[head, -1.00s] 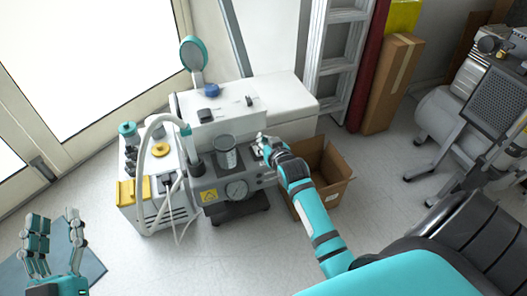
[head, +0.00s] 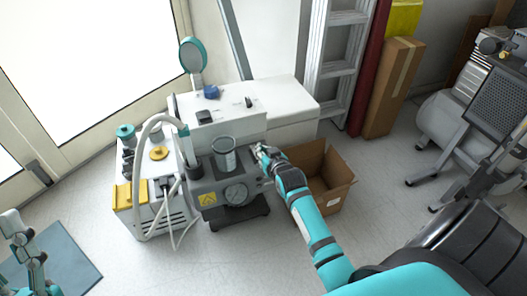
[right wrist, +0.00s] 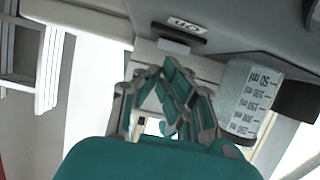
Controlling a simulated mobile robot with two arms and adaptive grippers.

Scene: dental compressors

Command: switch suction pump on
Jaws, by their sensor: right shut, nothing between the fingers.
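The suction pump (head: 225,185) is a grey unit with a clear jar (head: 223,155), a round gauge and a yellow warning label. In the head view my right gripper (head: 263,155) is at the pump's right side, near its top. In the right wrist view the right gripper (right wrist: 178,92) is shut and empty. Its fingertips are just below a pale switch (right wrist: 173,47) beside an upside-down label (right wrist: 187,26) that seems to read "On". I cannot tell whether they touch. My left gripper (head: 18,235) is partly cut off at the left edge, away from the pump.
A white unit (head: 150,190) with hoses and yellow parts stands left of the pump. A white cabinet (head: 290,100) is behind it. An open cardboard box (head: 335,180) is to the right, near my right forearm. A ladder (head: 340,60) leans behind. The floor in front is clear.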

